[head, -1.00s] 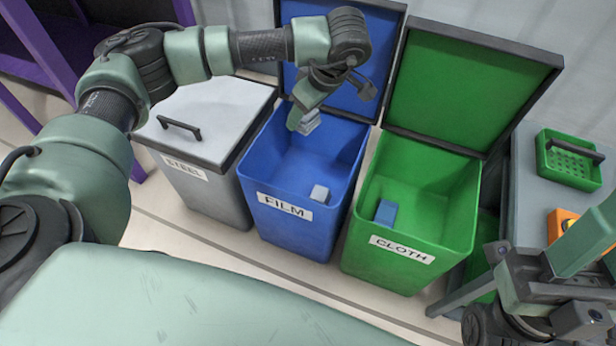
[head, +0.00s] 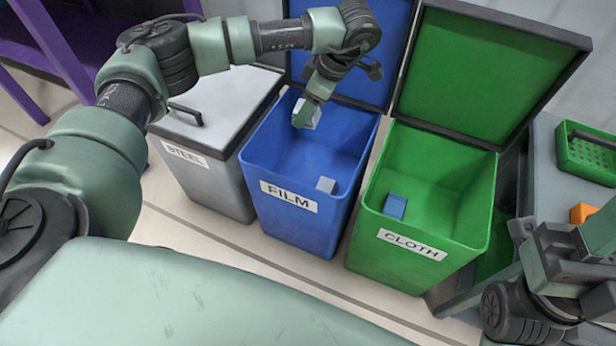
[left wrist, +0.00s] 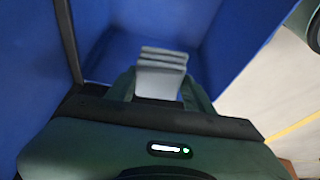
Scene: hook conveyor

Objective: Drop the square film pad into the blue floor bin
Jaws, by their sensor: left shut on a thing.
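My left gripper (head: 308,116) is over the opening of the blue bin labelled FILM (head: 262,160), near its back side. It is shut on a pale grey square film pad (head: 312,118). In the left wrist view the pad (left wrist: 160,80) shows between the fingers as a ridged grey block, with blue bin walls around it. The blue bin's lid (head: 350,50) stands open behind it. My right gripper is at the lower right of the head view, partly cut off, and its fingertips are not clear.
A small light block (head: 326,185) lies inside the blue bin. The grey STEEL bin (head: 205,185) on the left has its lid closed. The green CLOTH bin (head: 400,262) on the right is open with a blue block (head: 395,207) inside. A green basket (head: 588,155) sits on a grey table at far right.

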